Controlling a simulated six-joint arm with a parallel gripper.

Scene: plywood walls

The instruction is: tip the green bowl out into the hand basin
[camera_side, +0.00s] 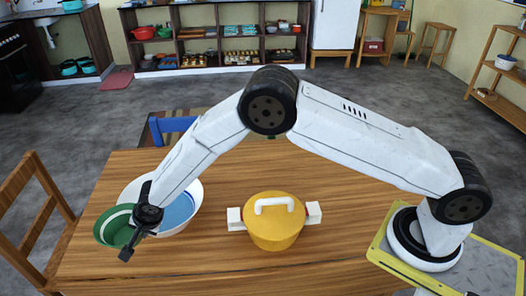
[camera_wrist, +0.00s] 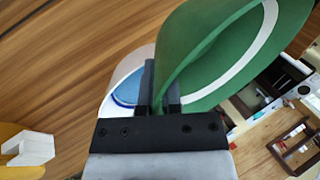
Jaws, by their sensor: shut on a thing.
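The green bowl (camera_side: 112,230) has a white band and is at the left end of the table, in front of the basin's left edge in the side view. My gripper (camera_side: 140,226) is shut on its rim. In the wrist view the green bowl (camera_wrist: 205,50) fills the upper right, with its rim between the fingers (camera_wrist: 160,92). I cannot see anything inside it. The hand basin (camera_side: 190,192) is white with a blue inside and stands on the table, partly hidden by my arm. It also shows behind the fingers in the wrist view (camera_wrist: 127,82).
A yellow pot (camera_side: 274,232) with white handles stands on the table right of the basin. The wooden table (camera_side: 330,180) is otherwise bare. A wooden chair (camera_side: 35,215) stands at its left, and a blue-backed chair (camera_side: 176,125) behind it.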

